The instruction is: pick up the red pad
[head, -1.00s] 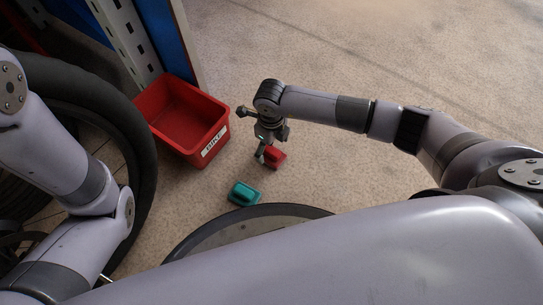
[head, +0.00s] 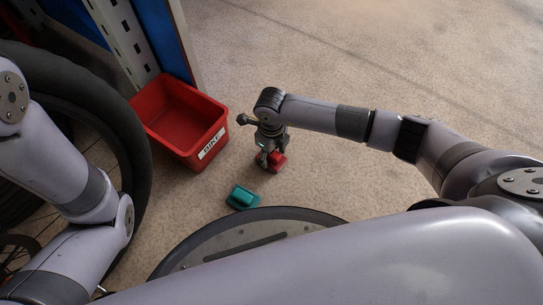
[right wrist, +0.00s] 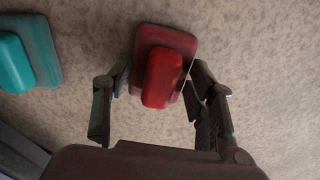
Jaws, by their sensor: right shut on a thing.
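The red pad (head: 279,162) has a flat base with a raised grip block on top. In the head view it is at my right gripper (head: 269,161), which points down at the floor. In the right wrist view the red pad (right wrist: 164,74) sits between the two fingers of my right gripper (right wrist: 160,88), which is shut on it. I cannot tell whether the pad is clear of the floor. My left arm shows at the left of the head view, but its gripper is out of view.
A teal pad (head: 242,197) of like shape lies on the floor; it also shows in the right wrist view (right wrist: 25,60). An empty red bin (head: 209,150) with a label stands beside a shelf upright (head: 124,38). A bicycle wheel (head: 137,170) is at left. Floor at upper right is clear.

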